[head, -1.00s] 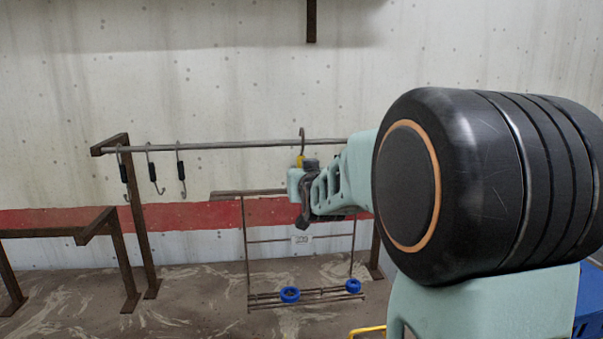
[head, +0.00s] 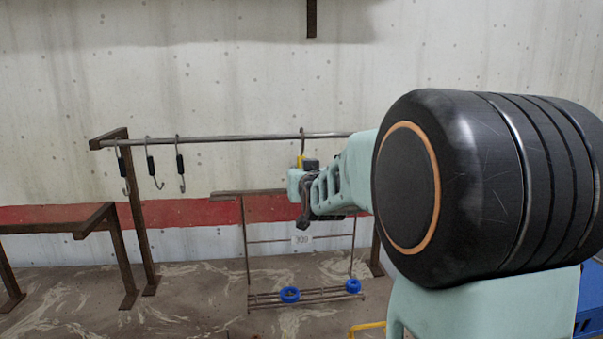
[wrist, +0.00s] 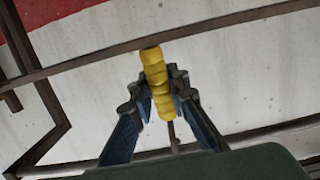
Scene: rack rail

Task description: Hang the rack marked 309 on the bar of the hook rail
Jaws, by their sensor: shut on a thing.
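The rack (head: 247,265) is a thin brown wire frame with a small white tag (head: 302,239) that reads 309. Its top hook (head: 302,133) curves a little above the bar (head: 225,139) of the hook rail; I cannot tell whether it touches the bar. My gripper (head: 308,183) is shut on the rack's yellow grip just below the bar. In the wrist view the yellow grip (wrist: 156,85) is between my fingers (wrist: 160,100), right below a long bar (wrist: 90,58). The fingers hide part of the rack's top.
Several black-handled hooks (head: 152,165) hang from the bar's left part. A brown post (head: 138,210) carries its left end. A lower brown frame (head: 70,225) stands at the left. Two blue rings (head: 289,294) sit on the rack's bottom. My arm hides the bar's right end.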

